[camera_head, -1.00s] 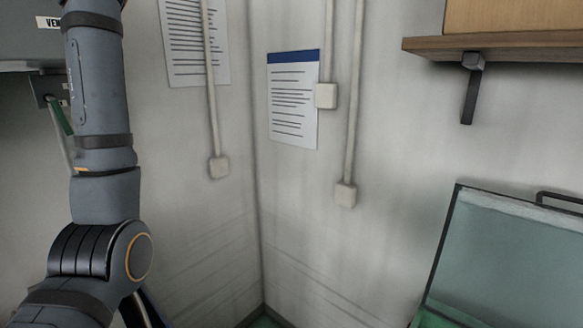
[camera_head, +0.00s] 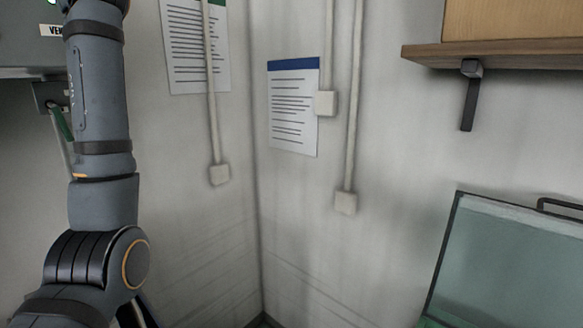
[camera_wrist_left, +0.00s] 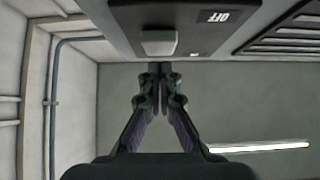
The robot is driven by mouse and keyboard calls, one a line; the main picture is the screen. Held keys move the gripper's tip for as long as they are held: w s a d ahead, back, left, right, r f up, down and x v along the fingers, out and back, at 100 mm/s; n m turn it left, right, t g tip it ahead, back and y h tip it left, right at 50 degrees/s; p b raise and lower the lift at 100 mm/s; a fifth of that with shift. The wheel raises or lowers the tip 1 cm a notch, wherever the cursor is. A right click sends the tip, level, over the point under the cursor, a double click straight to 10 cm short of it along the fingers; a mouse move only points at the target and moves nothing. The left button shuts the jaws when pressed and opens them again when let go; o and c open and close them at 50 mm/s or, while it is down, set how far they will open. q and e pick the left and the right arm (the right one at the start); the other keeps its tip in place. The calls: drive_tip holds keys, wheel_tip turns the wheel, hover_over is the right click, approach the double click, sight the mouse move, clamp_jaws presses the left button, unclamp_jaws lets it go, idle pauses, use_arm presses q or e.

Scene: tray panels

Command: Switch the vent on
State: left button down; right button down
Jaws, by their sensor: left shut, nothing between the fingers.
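The vent's grey panel (camera_head: 25,45) is at the upper left of the head view, with a partly hidden label (camera_head: 51,31) reading "VE" and a small bright spot at the top edge above it. In the left wrist view the panel (camera_wrist_left: 125,14) shows a pale switch knob (camera_wrist_left: 158,42) and a label (camera_wrist_left: 213,16) reading "OFF", upside down. My left gripper (camera_wrist_left: 161,72) is shut and empty. Its fingertips appear just below the knob in the picture; I cannot tell whether they touch the panel.
A slotted grille (camera_wrist_left: 285,35) is beside the switch. A wooden shelf (camera_head: 500,54) on a dark bracket and a greenish case (camera_head: 510,265) are at the right. Conduits (camera_head: 352,100) and paper notices (camera_head: 293,105) are on the walls. The space before the corner is clear.

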use_arm(q)
drive_tip(key=s+d+b, duration=0.2)
drive_tip(key=s+d, duration=0.2)
drive_tip(key=d, duration=0.1)
drive_tip(key=shift+s, duration=0.15)
idle(0.4)
